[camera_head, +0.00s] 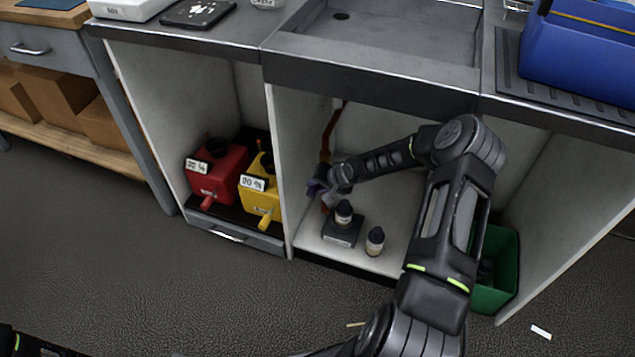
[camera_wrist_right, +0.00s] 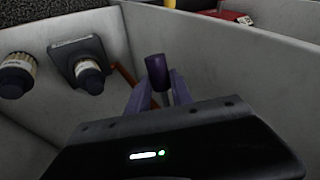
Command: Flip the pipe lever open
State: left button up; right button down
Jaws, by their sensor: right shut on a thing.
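An orange-brown pipe (camera_head: 330,130) runs down the back left of the open cabinet under the sink. The lever's purple grip (camera_wrist_right: 157,70) shows between the fingers in the right wrist view. My right gripper (camera_head: 318,187) reaches into the cabinet at the left and is shut on the lever; in the right wrist view the fingers (camera_wrist_right: 157,95) sit on both sides of the purple end. The lever's joint with the pipe is mostly hidden by my gripper and wrist. My left gripper is not in view.
A small bottle (camera_head: 343,213) stands on a dark square device (camera_head: 342,232), with another bottle (camera_head: 375,241) beside it. Red (camera_head: 217,172) and yellow (camera_head: 261,190) canisters fill the left bay. A green bin (camera_head: 497,270) stands at the right. Cabinet walls flank my arm.

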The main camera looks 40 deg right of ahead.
jog(key=c, duration=1.1)
grip_release()
jog(key=shift+s+r, duration=0.1)
jog(key=p+v, duration=0.2)
jog(key=v, duration=0.5)
jog(key=shift+s+r, duration=0.2)
